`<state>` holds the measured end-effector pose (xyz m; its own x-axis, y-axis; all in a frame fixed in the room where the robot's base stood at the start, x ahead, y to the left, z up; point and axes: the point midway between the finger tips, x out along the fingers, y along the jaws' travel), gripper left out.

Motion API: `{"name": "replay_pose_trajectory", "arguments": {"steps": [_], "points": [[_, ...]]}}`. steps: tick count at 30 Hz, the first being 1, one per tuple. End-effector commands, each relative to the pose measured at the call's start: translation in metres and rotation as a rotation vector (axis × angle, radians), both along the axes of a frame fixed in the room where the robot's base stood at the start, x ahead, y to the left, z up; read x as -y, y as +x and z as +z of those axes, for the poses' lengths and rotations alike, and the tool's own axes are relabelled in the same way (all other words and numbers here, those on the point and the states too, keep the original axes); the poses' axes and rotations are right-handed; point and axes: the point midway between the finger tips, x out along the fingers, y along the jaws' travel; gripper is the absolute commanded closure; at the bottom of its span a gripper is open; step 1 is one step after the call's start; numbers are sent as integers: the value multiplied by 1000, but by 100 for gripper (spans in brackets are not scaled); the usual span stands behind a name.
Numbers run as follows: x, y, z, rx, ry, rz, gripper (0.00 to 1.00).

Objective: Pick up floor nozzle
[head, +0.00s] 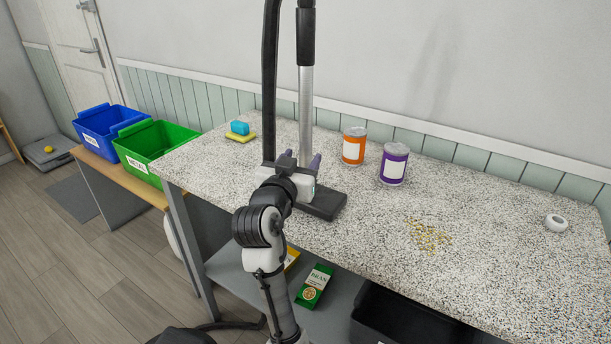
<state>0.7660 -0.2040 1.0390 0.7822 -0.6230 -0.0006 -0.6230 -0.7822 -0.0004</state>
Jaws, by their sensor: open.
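The floor nozzle (325,205) is a dark, flat head resting on the speckled worktop (470,275) near its front edge. A silver tube (306,110) with a black upper part rises upright behind my gripper and looks joined to the nozzle; the joint is hidden. My gripper (301,161) is open, its two fingers pointing toward the back of the worktop. It covers the left part of the nozzle and the tube's foot. The tube appears in line with the gap between the fingers; I cannot tell whether they touch it.
An orange can (353,146) and a purple can (393,164) stand right of the tube. A sponge (240,131) lies left. Spilled kibble (428,238) and a white roll (556,223) lie right. Blue (108,132) and green (155,148) bins stand on a lower bench. A black hose (270,80) hangs beside the tube.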

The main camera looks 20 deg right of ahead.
Motion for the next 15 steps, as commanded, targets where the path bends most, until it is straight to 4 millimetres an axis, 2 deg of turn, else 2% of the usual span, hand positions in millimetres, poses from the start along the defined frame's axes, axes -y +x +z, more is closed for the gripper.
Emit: {"name": "replay_pose_trajectory", "arguments": {"steps": [7, 15], "points": [[21, 29, 1, -1, -2, -1, 50], [24, 33, -1, 0, -1, 0, 50]]}}
